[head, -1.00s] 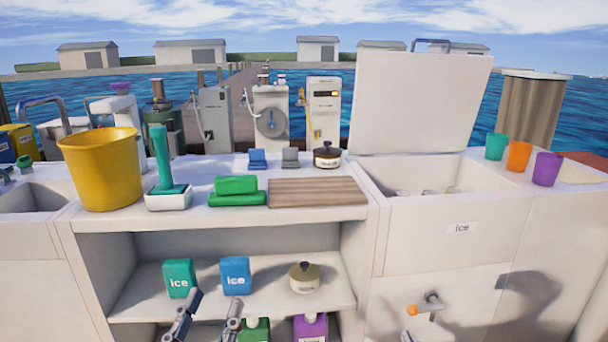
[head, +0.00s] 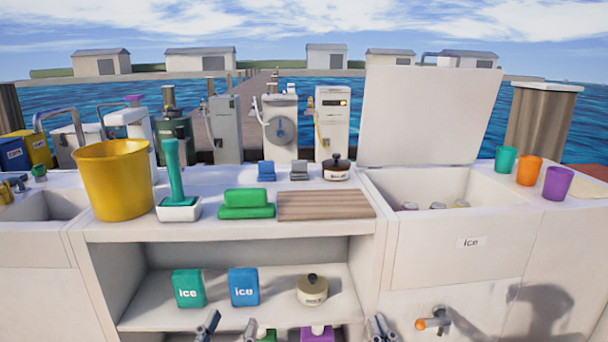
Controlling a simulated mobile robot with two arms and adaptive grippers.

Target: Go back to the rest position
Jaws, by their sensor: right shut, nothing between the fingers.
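My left gripper (head: 229,326) is at the bottom edge of the head view, in front of the lower shelf. Its two fingers are spread apart with nothing between them. My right gripper (head: 381,327) is at the bottom edge further right, in front of the cabinet, left of the orange-tipped tap. Its fingers are together and hold nothing. Only the finger ends of both grippers show; the rest is cut off by the picture edge.
A tap (head: 434,322) sticks out low.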

